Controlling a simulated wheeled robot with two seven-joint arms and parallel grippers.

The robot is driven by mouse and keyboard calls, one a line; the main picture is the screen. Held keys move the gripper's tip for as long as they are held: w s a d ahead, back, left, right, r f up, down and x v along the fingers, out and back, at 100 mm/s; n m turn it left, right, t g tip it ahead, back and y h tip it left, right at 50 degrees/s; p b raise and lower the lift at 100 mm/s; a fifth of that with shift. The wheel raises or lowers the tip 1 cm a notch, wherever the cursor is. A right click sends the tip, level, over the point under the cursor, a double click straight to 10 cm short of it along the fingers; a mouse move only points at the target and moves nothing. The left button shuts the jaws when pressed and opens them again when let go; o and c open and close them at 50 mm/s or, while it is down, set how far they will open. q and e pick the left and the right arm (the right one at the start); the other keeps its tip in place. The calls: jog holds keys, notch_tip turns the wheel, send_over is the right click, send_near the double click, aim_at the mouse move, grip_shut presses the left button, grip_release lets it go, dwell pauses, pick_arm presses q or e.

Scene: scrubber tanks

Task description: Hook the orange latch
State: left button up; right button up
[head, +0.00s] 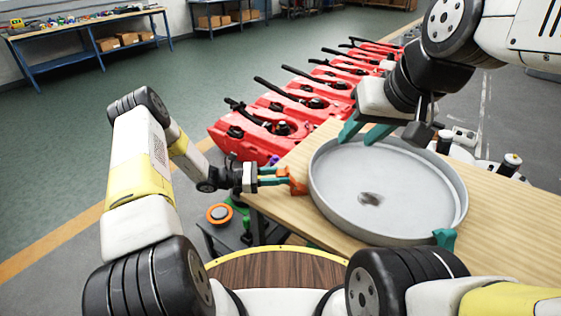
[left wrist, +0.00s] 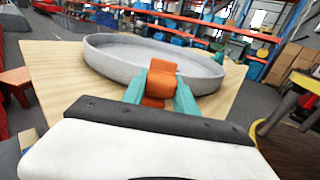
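The orange latch (head: 297,183) sits at the left side of a round grey tub (head: 322,205), near the table's left edge. In the left wrist view the latch (left wrist: 161,80) stands against the tub's near wall (left wrist: 120,73). My left gripper (head: 273,176) reaches it from the left; its teal fingers (left wrist: 160,98) lie on both sides of the latch, which fills the gap. Exact finger contact is partly hidden. My right gripper (head: 364,133) has its teal fingers apart at the tub's far rim, with nothing seen between them.
The tub rests on a light wooden table (head: 520,230). A teal piece (head: 445,238) sits on its near right rim. Several red units with black handles (head: 265,128) line up behind the table. A white item with dark knobs (head: 510,163) lies at right. Open floor is at left.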

pick_arm(q)
grip_shut()
dwell(1.1)
